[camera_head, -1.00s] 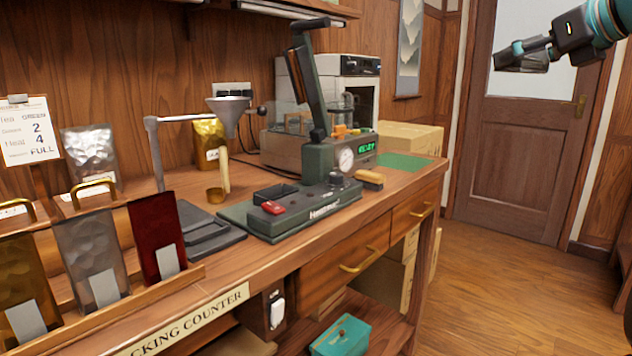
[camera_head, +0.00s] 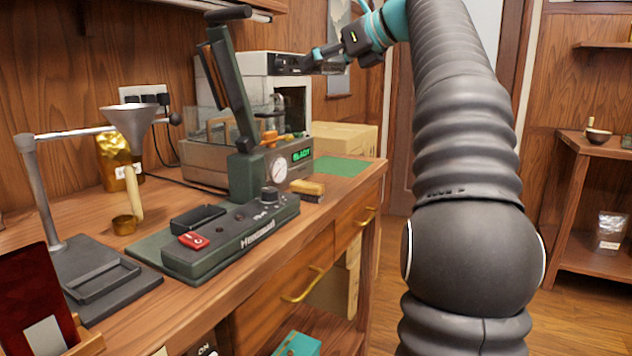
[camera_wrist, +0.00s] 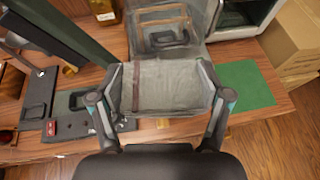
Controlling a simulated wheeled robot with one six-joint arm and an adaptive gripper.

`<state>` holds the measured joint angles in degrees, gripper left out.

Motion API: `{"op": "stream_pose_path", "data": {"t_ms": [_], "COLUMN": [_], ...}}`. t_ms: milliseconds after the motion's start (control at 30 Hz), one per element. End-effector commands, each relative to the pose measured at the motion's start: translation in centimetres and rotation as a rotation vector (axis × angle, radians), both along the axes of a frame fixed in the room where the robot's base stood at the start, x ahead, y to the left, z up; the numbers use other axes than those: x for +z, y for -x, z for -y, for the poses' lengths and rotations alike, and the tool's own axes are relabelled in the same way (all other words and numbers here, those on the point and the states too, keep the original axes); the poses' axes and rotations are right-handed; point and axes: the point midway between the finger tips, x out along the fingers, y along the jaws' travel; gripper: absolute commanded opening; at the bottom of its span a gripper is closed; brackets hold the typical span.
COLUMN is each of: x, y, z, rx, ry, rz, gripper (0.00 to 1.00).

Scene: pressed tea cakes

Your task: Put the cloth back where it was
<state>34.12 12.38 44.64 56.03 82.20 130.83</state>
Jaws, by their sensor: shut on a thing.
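My gripper (camera_wrist: 164,90) is shut on a grey cloth (camera_wrist: 170,88) with a brown stripe near its left side. The cloth spans between the two fingers in the wrist view. In the head view my gripper (camera_head: 330,62) is up in the air in front of the white machine, small and partly merged with its dark panel. A bare green mat (camera_wrist: 245,86) lies on the counter to the right of the cloth in the wrist view, and it also shows at the counter's far right end in the head view (camera_head: 340,165).
A green press (camera_head: 245,170) with a tall lever stands on the counter (camera_head: 225,290). A brush (camera_head: 307,188) lies beside it. A white machine (camera_head: 262,65) and cardboard boxes (camera_head: 345,137) are behind. A funnel stand (camera_head: 45,190) is at left.

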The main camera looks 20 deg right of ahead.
Motion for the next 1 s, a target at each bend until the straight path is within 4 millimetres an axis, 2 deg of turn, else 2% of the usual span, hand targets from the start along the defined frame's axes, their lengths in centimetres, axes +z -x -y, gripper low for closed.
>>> {"op": "stream_pose_path", "data": {"t_ms": [133, 300, 400, 533, 667, 767, 1000], "x": [-4.6, -10.0, -12.5, -14.5, -15.6, -16.8, -19.6], "y": [-1.7, -2.9, -3.1, -3.1, -3.2, -3.8, -5.9], "z": [4.6, 10.3, 12.9, 15.0, 15.2, 14.0, 9.6], "rx": [0.035, 0.092, 0.119, 0.143, 0.154, 0.157, 0.158], "ry": [0.000, -0.002, -0.004, -0.007, -0.007, -0.007, -0.008], "rz": [-0.021, -0.022, -0.012, 0.001, 0.007, 0.009, 0.007], "gripper": [0.49, 0.49, 0.49, 0.49, 0.49, 0.49, 0.49]}}
